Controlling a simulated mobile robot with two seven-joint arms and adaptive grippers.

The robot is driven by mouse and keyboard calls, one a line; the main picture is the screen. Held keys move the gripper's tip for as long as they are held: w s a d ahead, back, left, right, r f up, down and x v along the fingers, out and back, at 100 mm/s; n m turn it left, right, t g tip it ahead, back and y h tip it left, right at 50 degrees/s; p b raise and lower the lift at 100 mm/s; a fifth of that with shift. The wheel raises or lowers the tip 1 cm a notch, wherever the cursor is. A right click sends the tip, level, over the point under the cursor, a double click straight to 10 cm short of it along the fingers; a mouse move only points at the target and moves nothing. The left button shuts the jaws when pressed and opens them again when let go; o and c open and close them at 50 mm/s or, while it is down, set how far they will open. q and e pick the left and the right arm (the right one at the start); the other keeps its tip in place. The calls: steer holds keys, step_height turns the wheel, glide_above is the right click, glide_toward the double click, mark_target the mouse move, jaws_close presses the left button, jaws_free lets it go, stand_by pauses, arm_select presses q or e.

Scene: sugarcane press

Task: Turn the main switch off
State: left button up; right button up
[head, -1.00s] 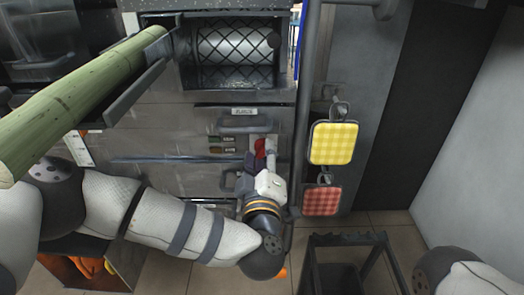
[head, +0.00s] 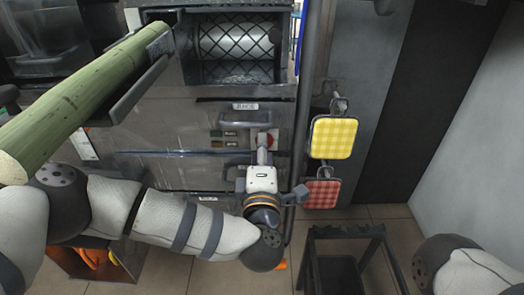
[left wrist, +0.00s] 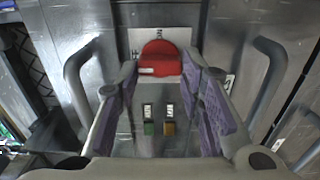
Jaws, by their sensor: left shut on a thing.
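The main switch is a red knob (left wrist: 160,58) on a pale plate on the metal machine front. In the head view only a little of its red (head: 273,136) shows beside my gripper, which hides the rest. My left gripper (head: 263,158) reaches up to the switch from below. In the left wrist view its two purple-padded fingers (left wrist: 160,72) are on either side of the red knob and shut on it. My right gripper is out of view; only part of that arm shows at the lower right.
A green button (left wrist: 149,128) and an amber button (left wrist: 169,128) sit near the switch. Metal handles (left wrist: 76,75) flank the gripper. A yellow checked pad (head: 334,137) and a red checked pad (head: 321,194) hang to the right. A dark cart (head: 345,232) stands below them.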

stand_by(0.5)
arm_select(q)
steer(key=o, duration=1.2)
steer(key=shift+d, duration=0.1)
steer(key=shift+c, duration=0.2)
steer(key=s, duration=1.2)
